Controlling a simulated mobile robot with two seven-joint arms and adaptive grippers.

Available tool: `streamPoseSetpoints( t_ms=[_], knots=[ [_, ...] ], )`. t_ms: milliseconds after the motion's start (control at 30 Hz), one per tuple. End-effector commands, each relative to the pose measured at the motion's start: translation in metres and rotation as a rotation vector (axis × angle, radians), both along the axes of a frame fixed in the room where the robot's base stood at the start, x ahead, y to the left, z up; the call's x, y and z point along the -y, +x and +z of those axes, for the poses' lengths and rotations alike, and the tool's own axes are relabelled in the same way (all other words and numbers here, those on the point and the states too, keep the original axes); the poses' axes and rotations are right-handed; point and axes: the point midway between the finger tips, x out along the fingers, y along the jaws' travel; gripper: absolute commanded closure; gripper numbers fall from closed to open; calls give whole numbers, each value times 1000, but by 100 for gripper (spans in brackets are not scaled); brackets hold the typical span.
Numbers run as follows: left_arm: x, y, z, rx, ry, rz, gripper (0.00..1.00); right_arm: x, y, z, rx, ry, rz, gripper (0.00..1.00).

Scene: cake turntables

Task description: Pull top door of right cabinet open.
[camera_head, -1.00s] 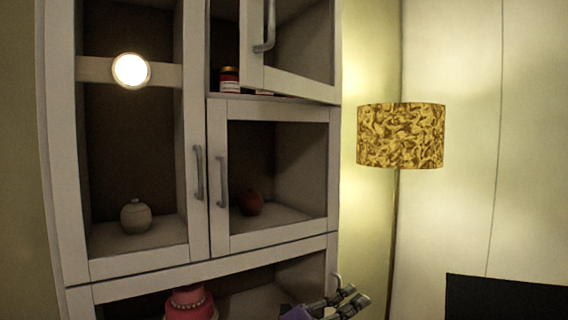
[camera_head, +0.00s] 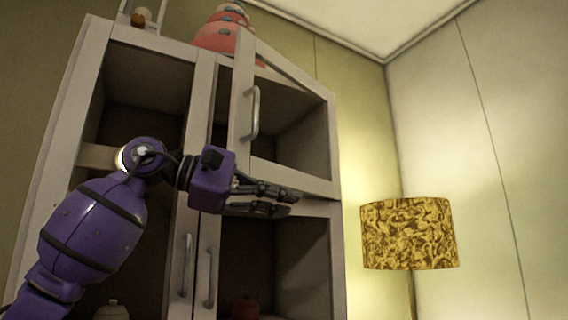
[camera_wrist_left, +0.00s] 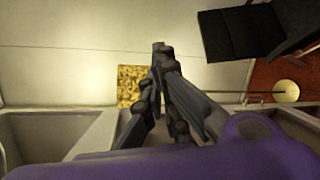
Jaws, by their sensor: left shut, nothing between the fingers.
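The cabinet's top right door (camera_head: 241,105), white-framed with a glass pane, stands partly open in the head view. Its left edge is swung out and its hinge side is at the right. Its grey bar handle (camera_head: 252,113) is on the left stile. My purple left gripper (camera_head: 292,199) is shut and empty at the door's lower edge, below the handle, fingers pointing right. The gripper hides the door's lower left corner; I cannot tell whether it touches the door. The left wrist view also shows the closed fingers (camera_wrist_left: 160,50). My right gripper is not in view.
Below is a closed door with a handle (camera_head: 212,275); left of it is a tall door with a handle (camera_head: 187,264). A red tiered cake (camera_head: 217,36) sits on the cabinet. A gold-patterned lamp (camera_head: 409,233) stands at the right. A black object (camera_wrist_left: 240,40) shows in the left wrist view.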

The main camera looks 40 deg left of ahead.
Motion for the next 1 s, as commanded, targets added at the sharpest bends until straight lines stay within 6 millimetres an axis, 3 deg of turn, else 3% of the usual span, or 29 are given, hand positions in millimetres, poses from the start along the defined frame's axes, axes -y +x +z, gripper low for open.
streamPoseSetpoints(
  t_ms=[33, 133, 200, 267, 367, 500, 867, 1000],
  knots=[
    [-18, -65, 82, 234, 39, 53, 100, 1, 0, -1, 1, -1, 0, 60],
    [-39, -107, 108, 319, 137, 133, 100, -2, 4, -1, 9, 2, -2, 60],
    [-47, -125, 117, 348, 179, 167, 100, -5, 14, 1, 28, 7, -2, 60],
    [-52, -131, 118, 354, 199, 183, 100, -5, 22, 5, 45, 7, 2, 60],
    [-52, -128, 119, 357, 209, 189, 100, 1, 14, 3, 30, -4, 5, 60],
    [-43, -110, 119, 354, 209, 186, 100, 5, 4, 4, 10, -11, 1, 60],
    [-12, -41, 120, 356, 207, 184, 100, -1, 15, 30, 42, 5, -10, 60],
    [9, -34, 119, 356, 209, 184, 100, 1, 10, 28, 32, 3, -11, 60]
  ],
)
